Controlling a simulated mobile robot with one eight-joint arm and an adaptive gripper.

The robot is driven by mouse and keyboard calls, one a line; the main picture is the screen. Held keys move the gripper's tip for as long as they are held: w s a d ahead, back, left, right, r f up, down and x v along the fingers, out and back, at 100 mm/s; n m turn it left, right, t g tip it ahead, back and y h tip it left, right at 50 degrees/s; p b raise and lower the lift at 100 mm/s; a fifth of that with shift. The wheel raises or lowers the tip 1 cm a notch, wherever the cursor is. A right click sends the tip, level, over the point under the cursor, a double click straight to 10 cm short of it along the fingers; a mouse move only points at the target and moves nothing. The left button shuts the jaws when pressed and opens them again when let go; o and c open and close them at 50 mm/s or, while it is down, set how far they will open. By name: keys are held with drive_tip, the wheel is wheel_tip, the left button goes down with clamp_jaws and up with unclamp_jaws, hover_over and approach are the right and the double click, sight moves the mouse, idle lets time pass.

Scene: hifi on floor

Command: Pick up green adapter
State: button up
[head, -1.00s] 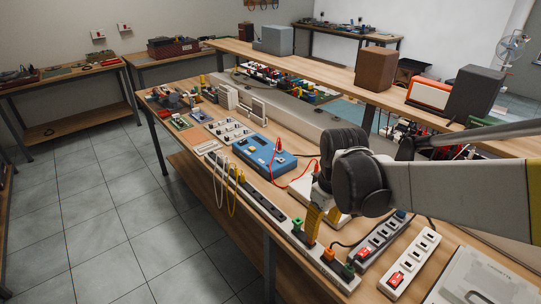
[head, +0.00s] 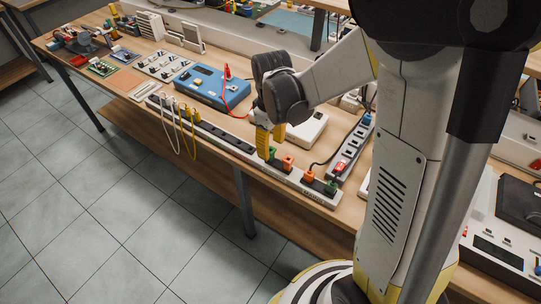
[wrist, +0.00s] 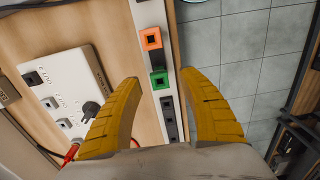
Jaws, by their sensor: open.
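A green adapter (head: 272,153) is plugged into the long power strip (head: 222,137) along the table's front edge, just below my gripper (head: 270,138). In the wrist view the green adapter (wrist: 159,80) lies between the tips of my open gripper (wrist: 160,78), nearer the left finger at its height in the picture. The gap between fingers and adapter is hard to judge; nothing is held. An orange adapter (wrist: 151,38) sits beside it on the same strip. A second, darker green adapter (head: 331,187) is at the strip's right end.
Another orange adapter (head: 309,176) sits farther along the strip. A grey power strip with a red switch (head: 341,166) lies behind it. A blue instrument box (head: 209,85) and white and yellow cables (head: 182,125) are to the left. Open floor (head: 130,220) lies in front of the table.

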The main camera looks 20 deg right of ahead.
sight(270, 152)
wheel_tip(270, 152, down, 4)
drive_tip(key=shift+w+r+b, duration=0.15)
drive_tip(key=shift+r+b, duration=0.05)
drive_tip(key=shift+b, duration=0.45)
drive_tip(key=shift+r, duration=0.1)
clamp_jaws()
drive_tip(key=shift+a, duration=0.1)
